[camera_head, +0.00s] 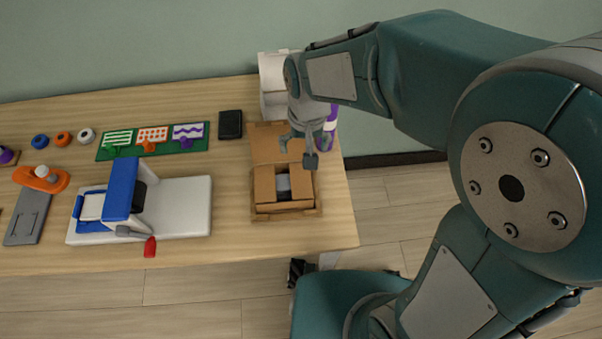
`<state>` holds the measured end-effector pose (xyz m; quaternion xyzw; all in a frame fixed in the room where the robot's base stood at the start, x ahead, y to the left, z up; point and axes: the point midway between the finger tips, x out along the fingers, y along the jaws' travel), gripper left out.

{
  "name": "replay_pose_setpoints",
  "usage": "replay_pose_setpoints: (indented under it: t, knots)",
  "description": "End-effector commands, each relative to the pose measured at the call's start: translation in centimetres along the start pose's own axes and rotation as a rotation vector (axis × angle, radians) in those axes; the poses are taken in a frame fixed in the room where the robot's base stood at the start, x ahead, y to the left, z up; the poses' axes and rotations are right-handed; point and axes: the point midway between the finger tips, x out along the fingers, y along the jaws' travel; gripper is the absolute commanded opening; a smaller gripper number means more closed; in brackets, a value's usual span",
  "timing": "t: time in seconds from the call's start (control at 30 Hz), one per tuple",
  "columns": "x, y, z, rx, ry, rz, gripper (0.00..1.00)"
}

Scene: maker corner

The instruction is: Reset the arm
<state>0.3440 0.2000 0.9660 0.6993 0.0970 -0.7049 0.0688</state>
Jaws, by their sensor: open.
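My gripper (297,150) hangs at the end of my teal arm, above the right part of the wooden table. Its fingers are apart and nothing shows between them. Below and around it in the picture is an open cardboard box (263,192) with its lid raised at the back. A grey thing (283,186) sits inside the box. The gripper covers part of the lid and the box's back right side. I cannot tell the exact gap between the fingertips and the box.
The table (230,250) also holds a blue and white press (185,205) with a red-handled lever, a green stamp board (110,149), a black block (230,124), a white container (272,75) and a purple item (327,138). Bare floor (390,203) lies right of the table.

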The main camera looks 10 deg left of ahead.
Motion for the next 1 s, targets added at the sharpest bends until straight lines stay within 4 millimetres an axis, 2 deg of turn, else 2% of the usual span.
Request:
replay_pose_setpoints:
  t: [0.43, 0.53, 0.67, 0.77, 1.0]
  knots:
    - [0.0, 0.0, 0.0, 0.0, 0.001, -0.001, 1.0]
    - [-0.6, 0.5, 0.1, 0.006, 0.013, -0.003, 1.0]
    - [-3.0, 2.8, 0.7, 0.03, 0.066, -0.012, 1.0]
    - [-5.4, 5.2, 1.7, 0.056, 0.124, -0.016, 1.0]
    - [-9.9, 10.3, 5.1, 0.115, 0.261, -0.002, 1.0]
